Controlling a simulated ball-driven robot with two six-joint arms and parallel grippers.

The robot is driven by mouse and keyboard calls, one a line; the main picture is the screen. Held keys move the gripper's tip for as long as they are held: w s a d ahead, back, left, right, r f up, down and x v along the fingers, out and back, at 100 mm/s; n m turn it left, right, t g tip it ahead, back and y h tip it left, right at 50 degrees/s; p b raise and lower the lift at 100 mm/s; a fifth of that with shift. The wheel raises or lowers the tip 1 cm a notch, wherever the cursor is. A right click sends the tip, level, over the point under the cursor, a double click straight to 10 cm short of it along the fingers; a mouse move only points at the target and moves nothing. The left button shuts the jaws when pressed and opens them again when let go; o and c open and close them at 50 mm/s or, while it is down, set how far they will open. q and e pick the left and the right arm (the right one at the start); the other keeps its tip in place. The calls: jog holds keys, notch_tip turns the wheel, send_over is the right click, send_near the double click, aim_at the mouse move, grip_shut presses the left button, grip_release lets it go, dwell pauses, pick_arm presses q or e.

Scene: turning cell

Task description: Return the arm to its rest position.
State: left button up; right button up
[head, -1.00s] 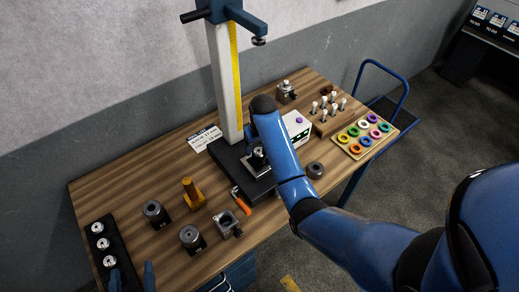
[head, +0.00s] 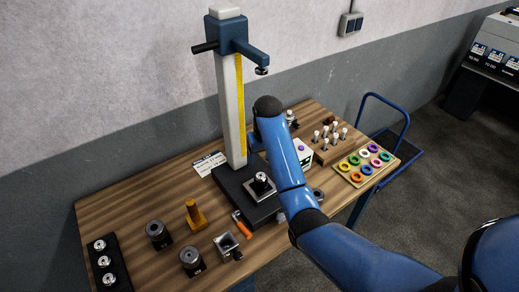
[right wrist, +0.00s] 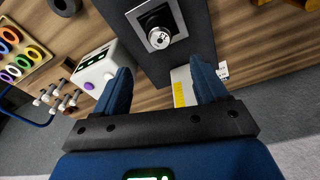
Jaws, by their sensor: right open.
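My right arm crosses the head view from the lower right and reaches over the workbench (head: 150,208). My right gripper (head: 254,142) is mostly hidden behind its own wrist there, beside the grey column. In the right wrist view my right gripper (right wrist: 160,68) is open, with its two blue fingers apart and nothing between them. Beyond the fingers is the dark base plate (right wrist: 190,45) of the column stand, with a small metal part (right wrist: 159,37) on its square fixture. My left gripper does not show.
The tall column (head: 231,105) stands close to my right gripper. A white box with a purple button (head: 304,154), a peg block (head: 330,150) and a tray of coloured rings (head: 355,178) lie right of my arm. Several metal parts and an orange-handled tool (head: 242,226) lie left.

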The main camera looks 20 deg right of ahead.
jog(key=w+r+t, duration=0.6)
jog(key=w+t, duration=0.1)
jog(key=w, duration=0.2)
jog(key=s+d+f+t+b, duration=0.1)
jog(key=s+f+t+b, duration=0.2)
jog(key=s, duration=1.2)
jog(key=s+d+f+t+b, duration=0.1)
jog(key=s+f+t+b, duration=0.2)
jog(key=s+f+b, duration=0.4)
jog(key=s+d+f+m+t+b, duration=0.1)
jog(key=s+f+b, duration=0.4)
jog(key=s+f, duration=0.7)
jog(key=s+d+t, duration=0.1)
jog(key=s+t, duration=0.1)
jog(key=s, duration=1.1)
jog(key=shift+b, duration=0.35)
jog(key=shift+f, duration=0.1)
